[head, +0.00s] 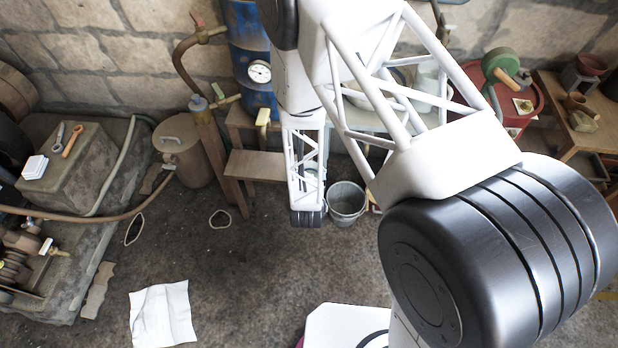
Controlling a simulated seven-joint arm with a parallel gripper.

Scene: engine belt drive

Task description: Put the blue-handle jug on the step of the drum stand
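The drum stand is a wooden frame against the back wall with a blue drum (250,50) on it. Its low wooden step (252,165) juts forward, and the visible part of its top looks bare. My arm's white lattice link hangs in front of the step's right end and hides what is behind it. That link ends in a dark joint above the floor. No gripper fingers can be made out. I cannot make out a blue-handled jug; my arm covers much of the middle and right.
A grey bucket (346,201) stands on the floor right of the stand. A lidded can (182,150) stands left of it. A white cloth (162,315) lies on the floor. Stone blocks with tools and a hose fill the left. A red drum (512,95) and wooden table (568,115) stand right.

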